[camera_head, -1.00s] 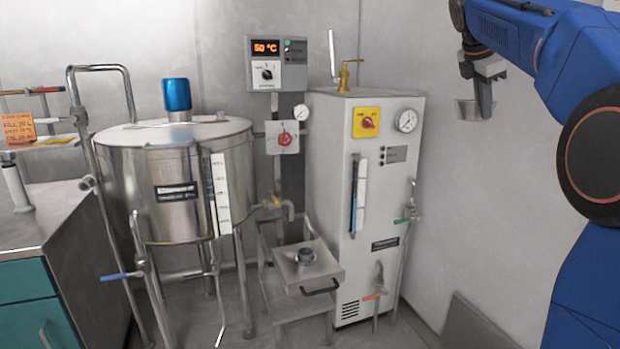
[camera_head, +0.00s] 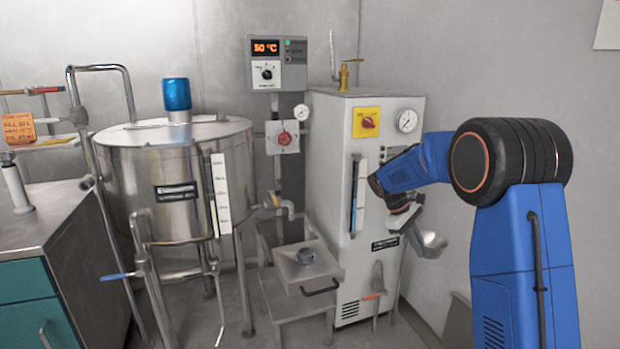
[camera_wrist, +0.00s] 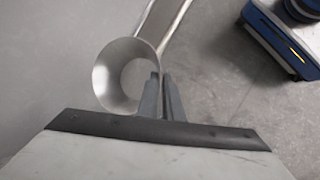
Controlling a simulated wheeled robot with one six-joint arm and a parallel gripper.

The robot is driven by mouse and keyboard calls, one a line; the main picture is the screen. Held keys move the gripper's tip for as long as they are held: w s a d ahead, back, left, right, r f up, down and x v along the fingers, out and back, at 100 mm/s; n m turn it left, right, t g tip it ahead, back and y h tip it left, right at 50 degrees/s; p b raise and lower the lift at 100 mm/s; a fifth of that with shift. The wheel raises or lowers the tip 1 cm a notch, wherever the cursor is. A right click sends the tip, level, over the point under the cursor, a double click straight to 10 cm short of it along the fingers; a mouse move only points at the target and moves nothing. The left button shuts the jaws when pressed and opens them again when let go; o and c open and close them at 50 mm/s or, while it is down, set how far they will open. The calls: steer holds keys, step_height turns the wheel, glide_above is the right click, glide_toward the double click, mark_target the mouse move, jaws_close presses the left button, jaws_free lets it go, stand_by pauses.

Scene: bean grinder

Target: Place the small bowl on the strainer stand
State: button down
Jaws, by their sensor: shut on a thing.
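The small bowl (camera_head: 433,243) is a silvery metal cup, tilted, held in the air in front of the white cabinet's right side. My gripper (camera_head: 416,229) is shut on its rim. In the wrist view the bowl (camera_wrist: 105,75) shows as a round, thin-walled shape, left of my gripper's fingers (camera_wrist: 163,98), which touch its right edge. What I take to be the strainer stand (camera_head: 322,273) is a low metal stand with a square tray top and a dark round fitting (camera_head: 306,257), left of and apart from the bowl.
The white cabinet (camera_head: 330,150) with gauge and valves stands behind the stand. A steel tank (camera_head: 175,190) on legs is to the left. A metal counter (camera_head: 55,215) with teal drawers is at the far left. A grey panel (camera_head: 458,320) leans low against the right wall.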

steer(key=w+a+f+m+g+y, duration=0.1)
steer(key=a+f+m+g, duration=0.15)
steer(key=f, duration=1.25)
steer(key=w+a+f+m+g+y, duration=0.15)
steer(key=a+f+m, duration=0.25)
steer(key=f, duration=1)
steer(key=s+f+t, duration=0.1)
steer(key=s+f, duration=0.5)
steer(key=f, duration=0.2)
steer(key=shift+f, duration=0.35)
steer(key=shift+h, duration=0.25)
